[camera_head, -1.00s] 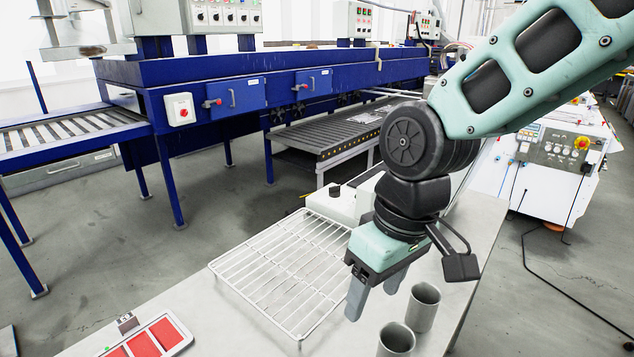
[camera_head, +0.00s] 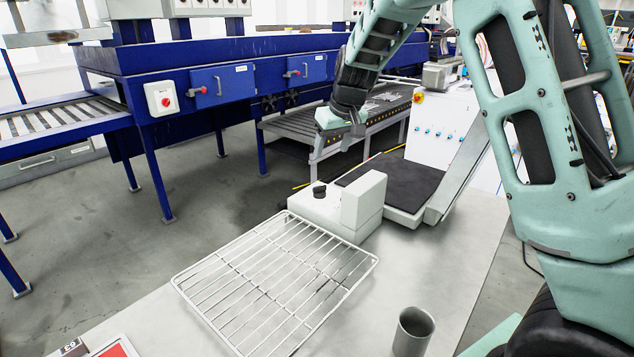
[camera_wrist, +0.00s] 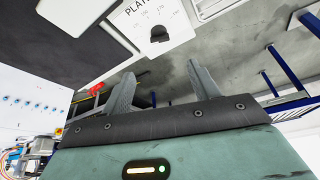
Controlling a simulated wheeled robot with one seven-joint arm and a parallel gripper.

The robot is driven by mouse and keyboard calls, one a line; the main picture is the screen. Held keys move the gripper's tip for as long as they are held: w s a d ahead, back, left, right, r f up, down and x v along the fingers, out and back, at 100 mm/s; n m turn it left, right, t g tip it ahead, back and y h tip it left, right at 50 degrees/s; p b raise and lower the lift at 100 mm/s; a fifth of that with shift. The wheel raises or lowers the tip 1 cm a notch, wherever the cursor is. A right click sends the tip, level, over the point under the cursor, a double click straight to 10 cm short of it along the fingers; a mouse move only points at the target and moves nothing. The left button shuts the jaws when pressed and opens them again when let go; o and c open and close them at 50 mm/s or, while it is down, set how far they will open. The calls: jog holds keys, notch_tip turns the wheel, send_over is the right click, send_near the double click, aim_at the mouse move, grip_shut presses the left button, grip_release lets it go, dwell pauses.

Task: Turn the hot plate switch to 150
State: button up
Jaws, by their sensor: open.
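The hot plate has a white housing (camera_head: 318,210) and a dark flat plate (camera_head: 395,186), and stands at the far end of the table. Its black switch knob (camera_head: 319,188) sits on top of the housing's left part. In the wrist view the knob (camera_wrist: 159,34) shows beyond the fingers on a white panel with partly cut-off lettering and small marks, too small to read surely. My gripper (camera_head: 316,152) is above and beyond the knob, apart from it. In the wrist view my gripper's two fingers (camera_wrist: 162,72) are spread and empty.
A white wire rack (camera_head: 275,285) lies in front of the hot plate. A grey cup (camera_head: 413,332) stands at the front right. A red-filled tray (camera_head: 115,349) is at the lower left edge. A blue conveyor machine (camera_head: 230,85) stands behind. Bare table lies right of the rack.

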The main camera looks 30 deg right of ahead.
aim_at(320, 186)
jog(key=p+x, duration=0.1)
jog(key=x, duration=1.3)
jog(key=shift+s, duration=0.15)
jog(key=c, duration=1)
